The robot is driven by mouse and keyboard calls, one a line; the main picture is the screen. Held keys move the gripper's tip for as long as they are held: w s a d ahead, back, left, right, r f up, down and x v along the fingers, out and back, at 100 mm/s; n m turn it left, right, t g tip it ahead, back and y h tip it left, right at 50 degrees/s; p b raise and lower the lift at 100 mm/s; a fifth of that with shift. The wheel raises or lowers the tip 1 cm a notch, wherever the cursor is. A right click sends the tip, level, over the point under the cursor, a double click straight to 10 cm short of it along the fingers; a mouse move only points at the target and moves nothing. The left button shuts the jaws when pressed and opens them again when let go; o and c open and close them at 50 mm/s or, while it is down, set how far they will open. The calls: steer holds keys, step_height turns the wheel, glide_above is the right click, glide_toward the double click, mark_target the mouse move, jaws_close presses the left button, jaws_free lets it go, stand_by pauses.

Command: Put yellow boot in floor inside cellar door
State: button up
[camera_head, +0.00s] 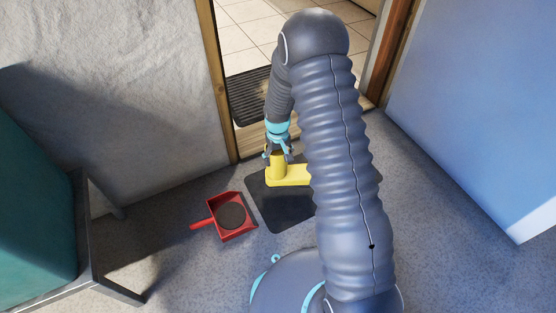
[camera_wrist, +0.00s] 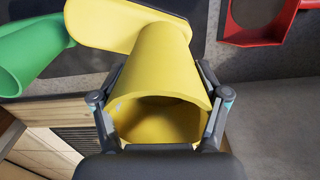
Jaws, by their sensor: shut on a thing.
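The yellow boot (camera_head: 288,175) is upright at the dark mat (camera_head: 275,211), just outside the doorway; I cannot tell whether its sole touches the mat. My gripper (camera_head: 278,150) is above it and shut on its shaft. In the wrist view my gripper (camera_wrist: 159,78) has one finger on each side of the yellow boot (camera_wrist: 160,62), with the open top facing the camera. The cellar doorway (camera_head: 235,130) has a wooden frame and stands open. The floor inside (camera_head: 240,40) is pale tile. My arm hides part of the mat and doorway.
A red dustpan (camera_head: 212,210) holding a dark disc lies left of the mat. A black slotted mat (camera_head: 252,98) lies at the threshold. A metal-framed stand (camera_head: 85,230) is at left.

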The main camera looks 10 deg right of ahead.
mark_target(278, 169)
steer(key=shift+f+b, duration=1.8)
steer(key=shift+f, duration=1.8)
steer(key=o, duration=1.8)
steer(key=shift+o, duration=0.2)
step_height(278, 169, up, 12)
steer(key=s+d+r+m+t+p, duration=0.1)
steer(key=s+r+p, duration=0.3)
steer(key=s+r, duration=1.1)
steer(key=s+d+r+m+t+p, duration=0.1)
steer(key=s+d+r+t+p, duration=0.3)
steer(key=s+r, duration=1.1)
step_height(278, 169, up, 8)
steer(key=shift+r+m, duration=0.1)
steer(key=shift+m, duration=0.2)
